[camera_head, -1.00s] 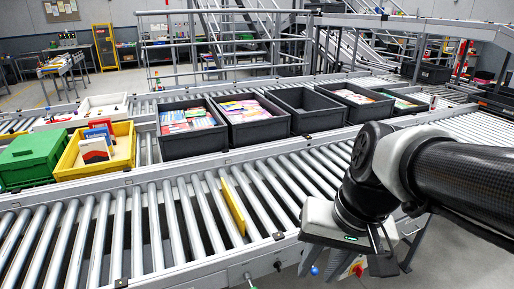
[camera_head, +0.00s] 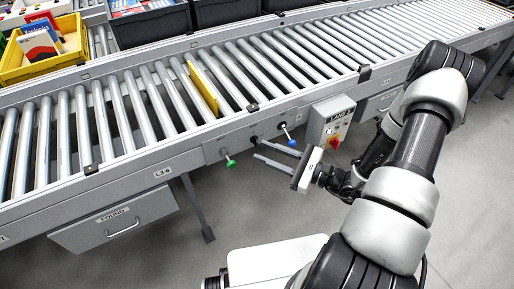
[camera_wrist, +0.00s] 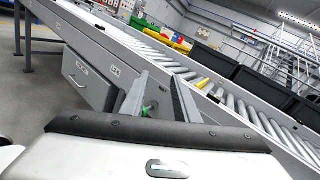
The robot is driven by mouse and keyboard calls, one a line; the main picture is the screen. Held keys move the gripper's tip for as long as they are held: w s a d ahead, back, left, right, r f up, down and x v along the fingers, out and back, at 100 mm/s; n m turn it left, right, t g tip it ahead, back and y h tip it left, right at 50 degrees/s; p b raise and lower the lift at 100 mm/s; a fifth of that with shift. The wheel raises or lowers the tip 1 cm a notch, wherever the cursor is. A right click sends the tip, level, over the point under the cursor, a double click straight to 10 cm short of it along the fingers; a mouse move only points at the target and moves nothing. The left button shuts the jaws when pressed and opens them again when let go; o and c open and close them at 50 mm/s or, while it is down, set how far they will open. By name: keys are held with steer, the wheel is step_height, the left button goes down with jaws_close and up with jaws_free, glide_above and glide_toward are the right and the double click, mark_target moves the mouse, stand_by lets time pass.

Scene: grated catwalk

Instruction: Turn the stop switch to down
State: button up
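A grey control box (camera_head: 329,122) marked LANE 2 is on the conveyor's front side. It carries a red and yellow switch (camera_head: 334,143). Left of it, short levers stick out of the side rail: a blue-tipped one (camera_head: 291,142), a black-tipped one (camera_head: 254,139) and a green-tipped one (camera_head: 230,163). No label tells me which is the stop switch. My gripper (camera_head: 256,148) is open and empty, its fingertips pointing at the rail close to the black-tipped lever; contact is unclear. In the wrist view, the green tip (camera_wrist: 146,112) shows between the open fingers (camera_wrist: 160,78).
The roller conveyor (camera_head: 130,110) runs across, with a yellow divider (camera_head: 202,88) on it. A yellow bin (camera_head: 40,60) and dark bins (camera_head: 150,22) stand behind. A drawer marked FOUND (camera_head: 115,222) hangs below. Grey floor (camera_head: 190,260) in front is clear.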

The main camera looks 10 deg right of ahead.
steer(key=d+f+m+t+h+b, duration=0.1)
steer(key=d+f+m+t+h, duration=0.3)
steer(key=f, duration=0.4)
steer(key=d+f+m+t+h+b, duration=0.1)
steer(key=d+f+m+t+h, duration=0.1)
steer(key=f+m+h, duration=0.5)
steer(key=n+y+b, duration=0.1)
steer(key=y+b, duration=0.1)
steer(key=b, duration=0.1)
glide_toward(257, 142)
steer(key=x, duration=0.8)
steer(key=shift+c, duration=0.4)
jaws_close()
